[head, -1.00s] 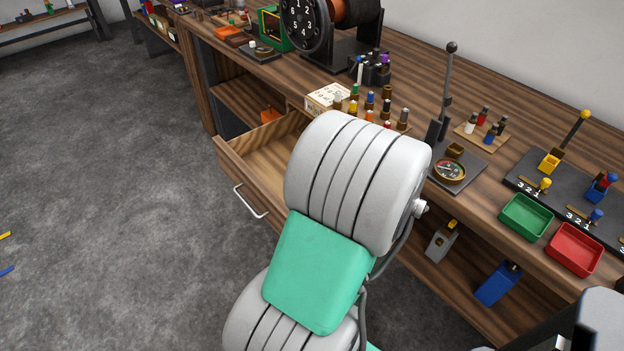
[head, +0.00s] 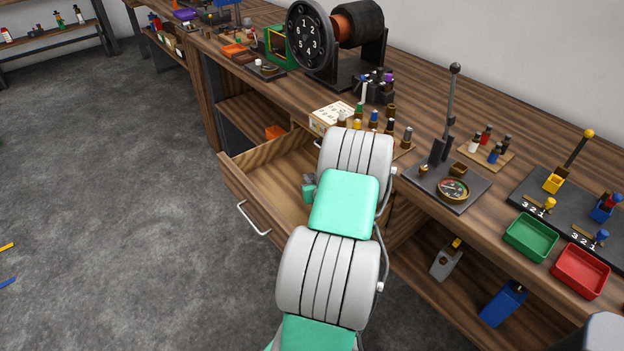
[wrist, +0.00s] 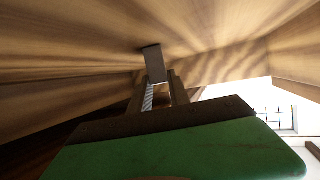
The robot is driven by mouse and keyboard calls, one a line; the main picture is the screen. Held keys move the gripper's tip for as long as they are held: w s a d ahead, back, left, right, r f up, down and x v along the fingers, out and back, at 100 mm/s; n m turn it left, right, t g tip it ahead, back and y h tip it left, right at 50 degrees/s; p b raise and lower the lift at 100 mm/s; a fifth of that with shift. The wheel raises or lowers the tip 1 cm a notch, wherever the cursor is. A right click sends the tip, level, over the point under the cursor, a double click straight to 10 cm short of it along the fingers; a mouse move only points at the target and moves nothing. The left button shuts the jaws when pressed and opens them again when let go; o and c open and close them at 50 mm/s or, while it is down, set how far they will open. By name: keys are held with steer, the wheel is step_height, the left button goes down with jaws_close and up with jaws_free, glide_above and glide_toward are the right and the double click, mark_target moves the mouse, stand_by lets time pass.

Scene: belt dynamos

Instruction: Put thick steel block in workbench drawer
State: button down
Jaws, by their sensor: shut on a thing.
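The workbench drawer (head: 262,160) stands pulled open at the front of the bench in the head view. My arm reaches over it and covers its right part. In the wrist view my gripper (wrist: 158,82) is shut on the thick steel block (wrist: 153,62), a dark grey piece at the fingertips. Pale wood surrounds the block, which looks like the drawer's inside (wrist: 80,40). The block is close to this wood; I cannot tell whether it touches. In the head view my arm hides the fingers and block.
On the bench stand a numbered dial machine (head: 308,38), a lever with a gauge (head: 453,188), a green tray (head: 531,237) and a red tray (head: 581,271). A cream box (head: 330,117) stands just behind the drawer.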

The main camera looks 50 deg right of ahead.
steer(key=shift+f, duration=0.1)
steer(key=c, duration=1.2)
jaws_free()
steer(key=shift+c, duration=0.2)
steer(key=shift+r, duration=0.2)
steer(key=v, duration=0.7)
steer(key=shift+s+a+r, duration=0.1)
steer(key=shift+s+a, duration=0.1)
